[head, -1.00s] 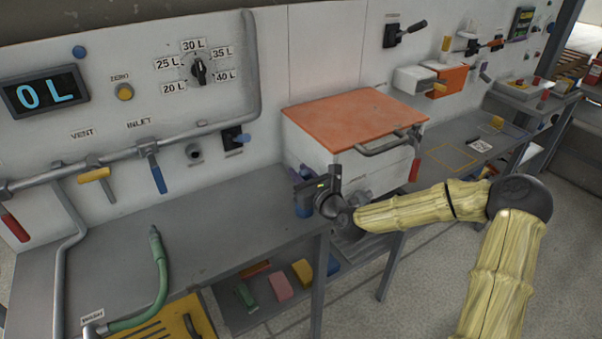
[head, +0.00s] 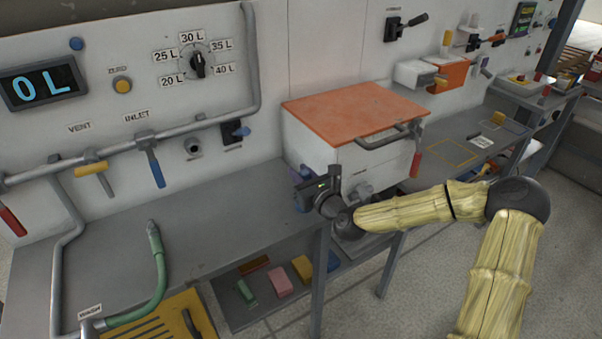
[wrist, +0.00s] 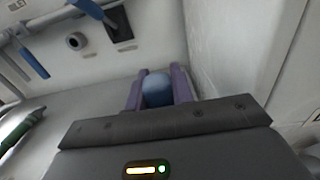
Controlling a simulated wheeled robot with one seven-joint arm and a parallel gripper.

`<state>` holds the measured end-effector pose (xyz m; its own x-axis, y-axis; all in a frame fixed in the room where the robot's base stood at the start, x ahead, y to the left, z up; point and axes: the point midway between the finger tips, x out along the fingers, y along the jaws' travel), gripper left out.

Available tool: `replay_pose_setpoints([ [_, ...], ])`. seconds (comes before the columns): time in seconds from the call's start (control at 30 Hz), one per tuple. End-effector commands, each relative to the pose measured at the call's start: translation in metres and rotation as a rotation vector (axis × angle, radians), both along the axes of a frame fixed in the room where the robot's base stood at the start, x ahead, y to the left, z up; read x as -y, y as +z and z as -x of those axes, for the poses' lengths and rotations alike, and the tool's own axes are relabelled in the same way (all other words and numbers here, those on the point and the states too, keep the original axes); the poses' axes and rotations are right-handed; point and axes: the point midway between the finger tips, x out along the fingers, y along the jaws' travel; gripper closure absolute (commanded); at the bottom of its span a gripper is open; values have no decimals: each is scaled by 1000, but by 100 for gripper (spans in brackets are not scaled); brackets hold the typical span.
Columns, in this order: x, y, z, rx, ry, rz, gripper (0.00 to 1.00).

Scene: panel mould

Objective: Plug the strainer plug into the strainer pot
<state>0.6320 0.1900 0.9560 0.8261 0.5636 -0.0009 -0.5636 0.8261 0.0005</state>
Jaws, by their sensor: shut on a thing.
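My gripper (head: 303,192) is at the left front of the white box with the orange lid, above the bench. Its two purple fingers show in the wrist view (wrist: 158,92), shut on a rounded blue thing (wrist: 157,90), which I take to be the strainer plug. The fingers and wrist mostly hide it in the head view. I cannot tell for certain which fitting is the strainer pot. A short grey open-ended round port (head: 194,148) sticks out of the wall panel; it also shows in the wrist view (wrist: 76,41), apart from the held thing.
The white box (head: 345,160) stands close on the gripper's right, with a grey handle in front. Pipes and valves with a blue lever (head: 156,168) line the panel. A green hose (head: 160,265) lies at left. The middle of the grey bench (head: 225,215) is clear.

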Motion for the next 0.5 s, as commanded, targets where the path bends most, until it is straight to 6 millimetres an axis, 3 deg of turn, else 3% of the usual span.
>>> replay_pose_setpoints([
  [0.5,0,-11,0,1,0,-1,100],
])
